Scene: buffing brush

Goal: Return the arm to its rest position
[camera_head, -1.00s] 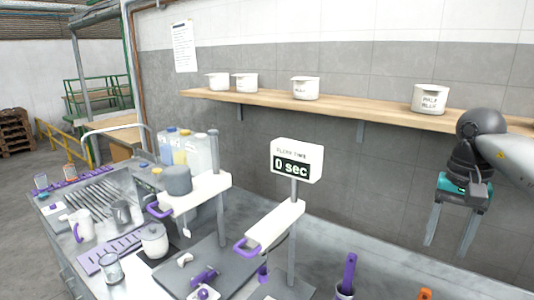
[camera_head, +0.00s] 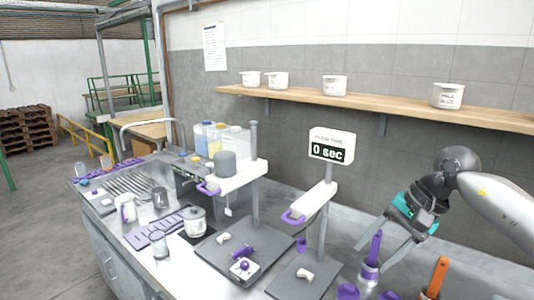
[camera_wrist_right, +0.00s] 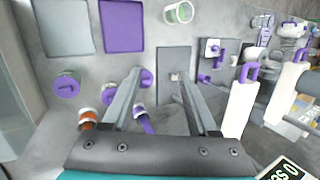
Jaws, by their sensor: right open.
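My right arm comes in from the right edge of the head view. Its teal-banded right gripper (camera_head: 372,252) hangs over the right part of the bench, tilted down and to the left. Its two long grey fingers are spread apart with nothing held between them. In the right wrist view the fingers (camera_wrist_right: 158,80) point away over the bench, also empty. The purple-handled brush (camera_head: 374,248) stands in a holder close by the fingers in the picture; I cannot tell whether they touch. The orange-handled brush (camera_head: 437,278) stands to its right. My left gripper is not in view.
A timer sign (camera_head: 331,146) reads "0 sec" on a post behind the bench. White machine arms with purple handles (camera_head: 293,216) stand left of the gripper. A wooden shelf (camera_head: 395,104) with several white pots runs along the wall.

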